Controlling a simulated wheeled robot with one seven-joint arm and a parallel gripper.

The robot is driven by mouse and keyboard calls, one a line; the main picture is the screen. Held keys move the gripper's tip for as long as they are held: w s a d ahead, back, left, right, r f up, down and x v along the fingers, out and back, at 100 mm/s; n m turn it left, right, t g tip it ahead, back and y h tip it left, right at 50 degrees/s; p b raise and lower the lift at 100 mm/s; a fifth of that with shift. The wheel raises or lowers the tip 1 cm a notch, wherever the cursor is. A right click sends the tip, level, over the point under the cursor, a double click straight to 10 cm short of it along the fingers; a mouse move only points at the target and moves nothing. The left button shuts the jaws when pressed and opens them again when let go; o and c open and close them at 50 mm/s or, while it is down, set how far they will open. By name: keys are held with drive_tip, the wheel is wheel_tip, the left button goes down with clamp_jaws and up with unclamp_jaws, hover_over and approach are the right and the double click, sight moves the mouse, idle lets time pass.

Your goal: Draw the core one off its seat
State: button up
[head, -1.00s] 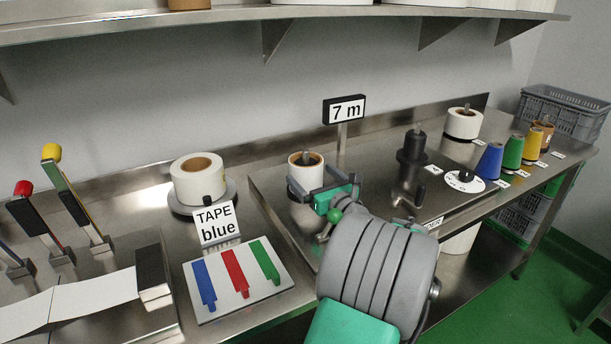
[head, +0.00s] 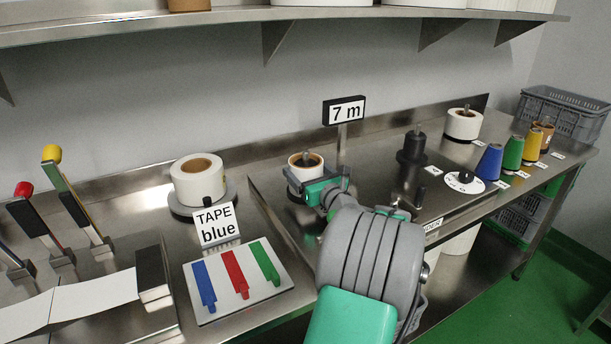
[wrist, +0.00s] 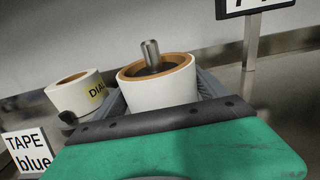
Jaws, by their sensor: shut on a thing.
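The core one, a white roll with a brown core ring (head: 299,174), stands upright at the left end of the steel winder plate (head: 268,182) in the head view. In the wrist view the roll (wrist: 160,95) sits between my grey fingers, and a metal peg (wrist: 151,54) stands up through its core. My gripper (head: 320,183) is shut on the roll from the near side. The roll's lower part and its seat are hidden by my gripper, so I cannot tell whether its bottom touches the seat.
A white tape roll (head: 197,184) on a round base stands to the left, behind the "TAPE blue" sign (head: 216,225). The "7 m" sign (head: 344,110) rises just behind. A dark post (head: 412,148) and dial (head: 465,182) lie to the right.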

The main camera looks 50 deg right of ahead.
drive_tip(key=c, duration=0.4)
drive_tip(key=shift+r, duration=0.1)
wheel_tip(320, 180, up, 10)
drive_tip(key=shift+f+p, duration=0.1)
drive_tip(key=shift+p, duration=0.55)
drive_tip(key=shift+r+p, duration=1.95)
drive_tip(key=shift+p, duration=0.4)
